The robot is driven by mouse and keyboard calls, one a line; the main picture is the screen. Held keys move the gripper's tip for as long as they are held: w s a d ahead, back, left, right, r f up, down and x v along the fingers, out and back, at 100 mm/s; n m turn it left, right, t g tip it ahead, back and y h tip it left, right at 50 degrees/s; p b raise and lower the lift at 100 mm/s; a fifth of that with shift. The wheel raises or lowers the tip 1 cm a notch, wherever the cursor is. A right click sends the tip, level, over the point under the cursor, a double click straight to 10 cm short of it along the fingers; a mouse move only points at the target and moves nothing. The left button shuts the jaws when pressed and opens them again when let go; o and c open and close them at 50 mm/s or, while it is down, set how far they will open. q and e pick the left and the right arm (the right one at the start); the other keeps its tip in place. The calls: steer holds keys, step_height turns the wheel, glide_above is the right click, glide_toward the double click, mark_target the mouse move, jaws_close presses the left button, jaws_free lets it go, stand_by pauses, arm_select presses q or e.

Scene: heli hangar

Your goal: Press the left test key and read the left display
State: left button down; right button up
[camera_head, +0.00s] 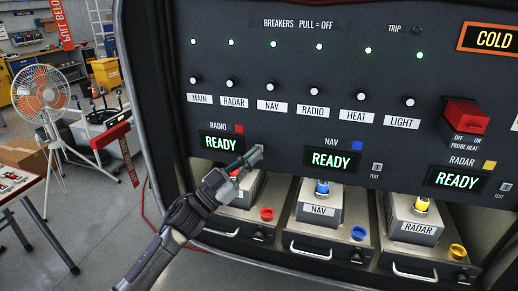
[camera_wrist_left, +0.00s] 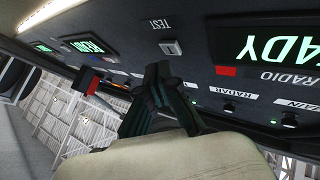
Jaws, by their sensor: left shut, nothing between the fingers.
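The left display (camera_head: 222,144), under the RADIO label, reads READY in green; it also shows upside down in the left wrist view (camera_wrist_left: 268,42). In the left wrist view the fingertips (camera_wrist_left: 157,72) are close to the key, with a small gap in the picture; I cannot tell contact. My right gripper is not in view.
The NAV display (camera_head: 333,160) and RADAR display (camera_head: 457,180) also read READY. Breaker knobs (camera_head: 272,87) and a red probe heat switch cover (camera_head: 466,115) are above. Below stand boxes labelled NAV (camera_head: 320,210) and RADAR (camera_head: 414,227). A fan (camera_head: 41,92) stands left.

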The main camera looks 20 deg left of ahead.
arm_select(q)
steer(key=shift+w, duration=0.4)
steer(key=shift+w, duration=0.35)
stand_by(0.9)
steer(key=shift+s, duration=0.1)
steer(key=shift+s+p, duration=0.4)
steer(key=shift+s, duration=0.3)
steer(key=s+p, duration=0.2)
steer(key=s, duration=0.3)
steer(key=shift+a, duration=0.1)
